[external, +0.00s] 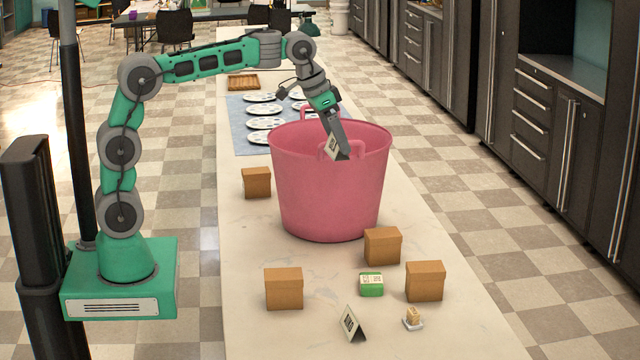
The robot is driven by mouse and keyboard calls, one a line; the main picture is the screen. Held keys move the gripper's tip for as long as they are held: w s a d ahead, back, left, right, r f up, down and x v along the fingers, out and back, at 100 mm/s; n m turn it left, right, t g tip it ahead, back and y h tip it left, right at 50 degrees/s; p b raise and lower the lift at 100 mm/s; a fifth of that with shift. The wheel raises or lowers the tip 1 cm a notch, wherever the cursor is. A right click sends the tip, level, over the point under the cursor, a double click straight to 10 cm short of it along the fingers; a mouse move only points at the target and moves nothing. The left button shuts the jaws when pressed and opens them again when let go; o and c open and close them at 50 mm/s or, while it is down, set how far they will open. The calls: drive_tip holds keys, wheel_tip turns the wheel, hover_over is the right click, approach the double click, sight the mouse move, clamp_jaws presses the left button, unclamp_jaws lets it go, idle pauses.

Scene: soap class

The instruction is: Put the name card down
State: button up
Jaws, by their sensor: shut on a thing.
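A small white name card (331,147) with dark print is in the jaws of my gripper (341,152). My gripper points down and is shut on the card, at the near side of the pink tub (328,200). From this view I cannot tell whether the card is inside the tub's rim or in front of it. A second, tent-shaped name card (351,324) stands on the white table (290,335) near its front end.
Brown boxes (284,288), a green-and-white packet (371,284) and a small soap-like block on a white base (413,318) stand near the front of the table. Behind the tub, several white plates (265,123) lie on a blue cloth (240,142). The table's left front is clear.

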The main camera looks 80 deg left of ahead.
drive_tip(key=w+a+r+n+y+b, duration=0.1)
drive_tip(key=w+a, duration=0.2)
drive_tip(key=a, duration=0.4)
drive_tip(key=w+a+n+b, duration=0.1)
drive_tip(key=w+a, duration=0.3)
drive_tip(key=a, duration=0.4)
drive_tip(key=w+a+f+n+g+y+b, duration=0.1)
drive_tip(key=a+f+n, duration=0.2)
drive_tip(key=a+f, duration=0.6)
drive_tip(key=a+f+n+b, duration=0.15)
drive_tip(key=a+f, duration=0.45)
drive_tip(key=f, duration=0.6)
drive_tip(key=shift+n+y, duration=0.3)
drive_tip(key=shift+n, duration=0.25)
wheel_tip(320, 180, down, 11)
drive_tip(key=shift+w+a+r+p, duration=0.1)
drive_tip(key=shift+r+p, duration=0.1)
drive_tip(key=shift+p, duration=0.8)
drive_tip(key=shift+f, duration=0.2)
drive_tip(key=o, duration=1.4)
drive_tip(key=shift+r, duration=0.1)
drive_tip(key=shift+c, duration=0.2)
drive_tip(key=shift+r, duration=0.1)
